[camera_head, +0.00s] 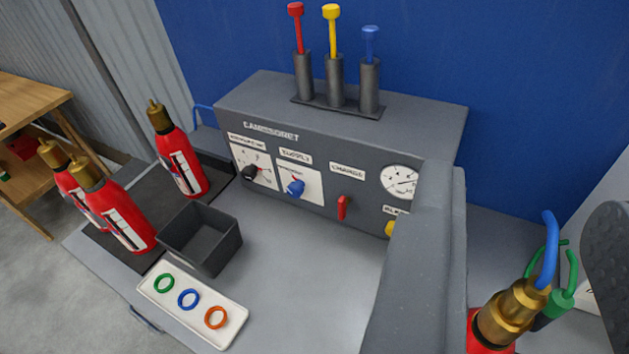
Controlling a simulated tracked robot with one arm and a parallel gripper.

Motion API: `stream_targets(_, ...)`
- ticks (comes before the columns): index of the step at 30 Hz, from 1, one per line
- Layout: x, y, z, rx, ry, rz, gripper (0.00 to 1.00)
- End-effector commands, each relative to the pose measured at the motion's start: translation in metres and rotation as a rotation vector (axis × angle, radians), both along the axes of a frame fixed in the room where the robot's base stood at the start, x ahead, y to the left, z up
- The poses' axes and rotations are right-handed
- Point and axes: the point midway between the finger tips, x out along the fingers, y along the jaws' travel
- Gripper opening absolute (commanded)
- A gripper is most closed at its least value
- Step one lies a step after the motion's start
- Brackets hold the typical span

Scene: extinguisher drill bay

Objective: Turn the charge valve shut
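The charge valve (343,207) is a small red lever on the front of the grey console (290,125), below a white label reading CHARGE. Its handle stands roughly upright against the panel. Nothing touches it. A dark textured pad (606,265) at the right edge looks like part of my gripper, well to the right of the valve. The rest of my gripper is not clearly seen, so its opening cannot be told. A round white gauge (399,181) is right of the valve, partly hidden by a grey upright slab (425,260). A yellow knob (391,229) is below the gauge.
A black knob (250,171) and blue knob (296,187) are left of the valve. Red, yellow and blue plungers (332,45) stand on top. Red extinguishers (117,215), a dark bin (201,238) and a ring tray (232,338) are left. A brass-headed extinguisher (510,312) is right.

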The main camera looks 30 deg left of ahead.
Motion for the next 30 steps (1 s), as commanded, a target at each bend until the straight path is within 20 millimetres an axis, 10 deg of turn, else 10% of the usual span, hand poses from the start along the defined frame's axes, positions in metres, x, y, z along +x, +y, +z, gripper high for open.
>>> stream_targets(6,0.093,0.065,-0.069,0.096,-0.057,0.112,0.33)
stream_targets(15,0.169,0.146,-0.194,0.172,-0.122,0.093,0.33)
stream_targets(24,0.183,0.192,-0.340,0.092,-0.155,-0.041,0.33)
stream_targets(30,0.171,0.200,-0.396,0.006,-0.177,-0.109,0.33)
